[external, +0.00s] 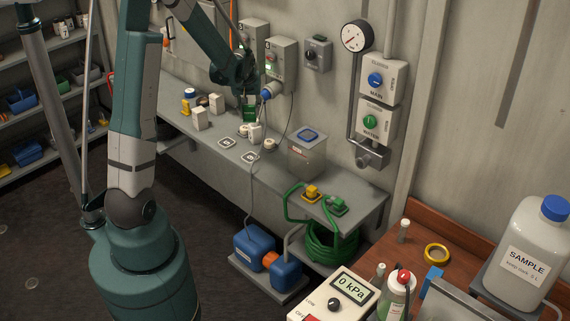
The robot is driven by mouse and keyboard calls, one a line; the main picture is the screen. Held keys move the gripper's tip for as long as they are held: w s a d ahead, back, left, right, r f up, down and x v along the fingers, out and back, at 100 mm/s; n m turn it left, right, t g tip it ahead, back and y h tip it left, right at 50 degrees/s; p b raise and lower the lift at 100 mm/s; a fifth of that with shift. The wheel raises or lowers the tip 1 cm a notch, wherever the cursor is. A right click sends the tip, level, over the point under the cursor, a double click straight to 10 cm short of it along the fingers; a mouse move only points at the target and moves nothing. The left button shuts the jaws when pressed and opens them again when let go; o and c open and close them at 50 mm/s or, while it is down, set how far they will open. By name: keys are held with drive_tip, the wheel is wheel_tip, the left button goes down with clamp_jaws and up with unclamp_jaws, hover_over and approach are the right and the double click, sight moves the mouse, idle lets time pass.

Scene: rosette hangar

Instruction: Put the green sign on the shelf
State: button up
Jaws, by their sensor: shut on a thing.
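My gripper (248,97) is at the back of the picture, above the long grey bench along the wall. It is shut on the green sign (250,115), a small dark green piece hanging just below the fingers. The sign is close above small white objects on the bench; whether it touches them I cannot tell. The finger contact is too small to see clearly. A grey shelf rack (48,109) stands at the far left, with bins on its levels.
The grey bench (270,172) holds white boxes (200,118), a lidded grey container (307,157) and yellow and green valves. A blue plug (267,94) and wall boxes (281,58) are close to my gripper. A wooden table (450,236) is at front right.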

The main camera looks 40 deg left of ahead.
drive_tip(key=a+f+n+b, duration=0.1)
drive_tip(key=a+f+b, duration=0.1)
drive_tip(key=a, duration=1.2)
drive_tip(key=w+a+f+n+g+b, duration=0.1)
drive_tip(key=a+b, duration=0.4)
drive_tip(key=a, duration=1)
drive_tip(key=a+f+n+y+b, duration=0.1)
drive_tip(key=a+f+n+b, duration=0.2)
drive_tip(key=a, duration=1.1)
drive_tip(key=shift+b+x, duration=0.3)
drive_tip(key=shift+x, duration=0.95)
drive_tip(key=shift+d+f, duration=0.15)
drive_tip(key=shift+d, duration=0.05)
drive_tip(key=shift+f, duration=3.05)
drive_tip(key=shift+f, duration=0.15)
drive_tip(key=shift+f, duration=1.75)
drive_tip(key=shift+f+b, duration=0.15)
drive_tip(key=shift+b, duration=0.2)
